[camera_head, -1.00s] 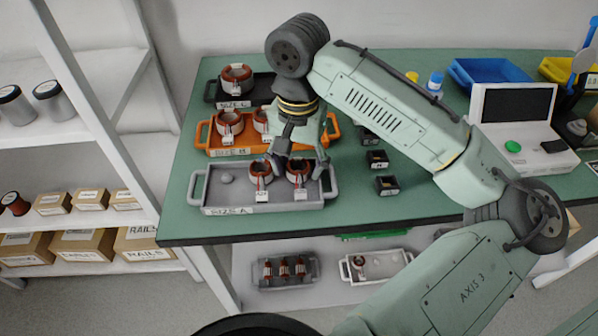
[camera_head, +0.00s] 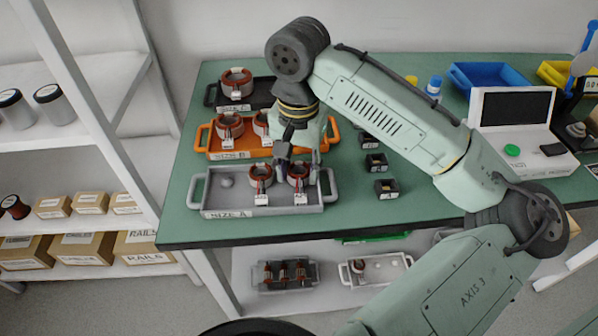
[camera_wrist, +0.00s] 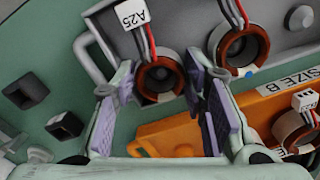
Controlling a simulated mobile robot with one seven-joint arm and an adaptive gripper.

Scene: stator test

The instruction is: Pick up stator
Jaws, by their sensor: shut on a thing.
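Two copper-wound stators stand in the grey SIZE A tray (camera_head: 222,206). In the head view my gripper (camera_head: 300,165) points down over the right stator (camera_head: 298,178), its fingers shut on that stator's two sides. The wrist view shows this stator (camera_wrist: 158,78) between the purple finger pads of my gripper (camera_wrist: 160,112), with red and black leads and a tag reading A25. It appears still down in the tray. The left stator (camera_head: 260,180) stands close beside it, also tagged. The fingers partly hide the held stator's upper edge in the head view.
An orange SIZE B tray (camera_head: 232,155) with stators lies just behind, and a dark SIZE C tray (camera_head: 214,99) behind that. Small black boxes (camera_head: 386,188) stand to the right. A monitor unit (camera_head: 520,130) and a blue bin (camera_head: 490,76) are farther right.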

